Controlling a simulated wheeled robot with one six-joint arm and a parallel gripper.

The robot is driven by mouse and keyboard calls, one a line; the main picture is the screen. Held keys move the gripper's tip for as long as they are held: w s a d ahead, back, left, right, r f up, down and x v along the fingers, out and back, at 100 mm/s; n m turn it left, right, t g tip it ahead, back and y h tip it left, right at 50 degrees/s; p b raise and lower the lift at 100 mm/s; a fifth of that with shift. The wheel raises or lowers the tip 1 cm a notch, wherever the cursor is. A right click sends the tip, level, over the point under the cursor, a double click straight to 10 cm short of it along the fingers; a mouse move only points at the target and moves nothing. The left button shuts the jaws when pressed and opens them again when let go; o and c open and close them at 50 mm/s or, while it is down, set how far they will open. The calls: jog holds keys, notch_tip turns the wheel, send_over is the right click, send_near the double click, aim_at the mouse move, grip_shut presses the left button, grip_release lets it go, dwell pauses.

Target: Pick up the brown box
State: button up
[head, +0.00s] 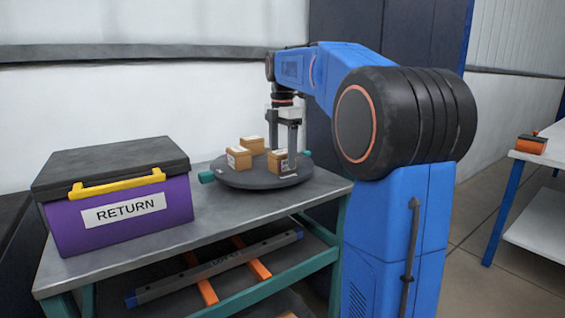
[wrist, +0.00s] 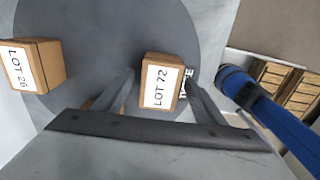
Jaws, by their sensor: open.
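Three small brown boxes stand on a round dark turntable (head: 235,180). One box with a "LOT 72" label (wrist: 162,82) lies between the fingers of my gripper (wrist: 161,76) in the wrist view; in the head view it shows as the right box (head: 277,162). My gripper (head: 282,158) points down and is open, with a finger on each side of this box. I cannot tell whether either finger touches it. A box labelled "LOT 26" (wrist: 36,65) is at the left in the wrist view. The third box is mostly hidden behind the left finger there.
In the head view, a purple "RETURN" bin (head: 125,215) with a dark lid and yellow handle stands left on the grey table (head: 215,235). Two other boxes (head: 239,158) (head: 252,145) stand close left of my gripper. A lower shelf holds a long level-like bar (head: 220,268).

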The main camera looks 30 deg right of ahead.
jog(key=shift+f, duration=0.5)
jog(key=c, duration=1.2)
jog(key=shift+r, duration=0.1)
